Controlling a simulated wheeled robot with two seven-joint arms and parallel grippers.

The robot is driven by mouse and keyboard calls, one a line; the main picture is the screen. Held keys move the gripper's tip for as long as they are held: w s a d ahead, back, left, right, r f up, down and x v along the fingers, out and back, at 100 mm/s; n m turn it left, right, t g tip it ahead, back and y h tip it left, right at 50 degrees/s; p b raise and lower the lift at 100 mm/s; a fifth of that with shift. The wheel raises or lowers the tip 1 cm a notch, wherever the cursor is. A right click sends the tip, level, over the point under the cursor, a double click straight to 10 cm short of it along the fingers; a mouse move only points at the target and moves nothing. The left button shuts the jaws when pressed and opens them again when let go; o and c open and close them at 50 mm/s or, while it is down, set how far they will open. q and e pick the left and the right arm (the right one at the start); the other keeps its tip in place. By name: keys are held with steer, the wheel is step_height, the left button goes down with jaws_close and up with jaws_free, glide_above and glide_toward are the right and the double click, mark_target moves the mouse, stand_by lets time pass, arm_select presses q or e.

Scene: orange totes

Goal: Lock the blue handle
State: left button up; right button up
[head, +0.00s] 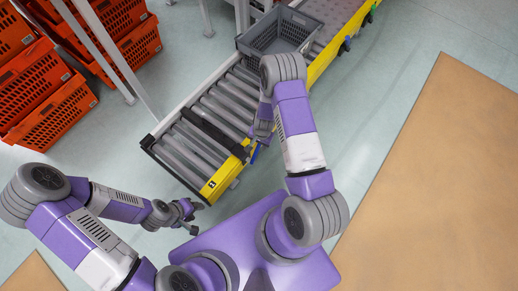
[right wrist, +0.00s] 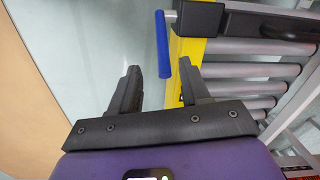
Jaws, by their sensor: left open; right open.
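The blue handle (right wrist: 163,45) is a short blue rod on the end of a metal bar from a dark crossbar (right wrist: 232,20), beside the yellow conveyor rail (right wrist: 192,45). In the right wrist view my right gripper (right wrist: 160,67) is open, and the handle's free end shows between its two fingertips; contact cannot be told. In the head view a small part of the blue handle (head: 255,153) shows by my right gripper (head: 258,138), which hides the rest. My left gripper (head: 188,212) is open and empty, left of the conveyor's near end.
The roller conveyor (head: 190,150) runs away to the upper right, with a grey tote (head: 275,47) on it. Orange totes (head: 55,112) are stacked at the upper left. A brown board (head: 450,190) lies at the right. Floor between conveyor and board is clear.

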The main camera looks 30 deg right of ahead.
mark_target(259, 145)
steer(key=shift+w+d+f, duration=0.45)
steer(key=shift+w+d, duration=0.05)
steer(key=shift+w+d+f+m, duration=0.1)
steer(key=shift+f+m, duration=0.2)
steer(key=shift+f, duration=0.05)
steer(key=f+b, duration=0.1)
steer(key=f, duration=0.1)
steer(key=f+b, duration=0.1)
steer(key=f, duration=0.1)
steer(key=f+b, duration=0.1)
steer(key=f, duration=0.1)
steer(key=shift+w+a+f, duration=0.2)
steer(key=shift+w, duration=0.15)
jaws_close()
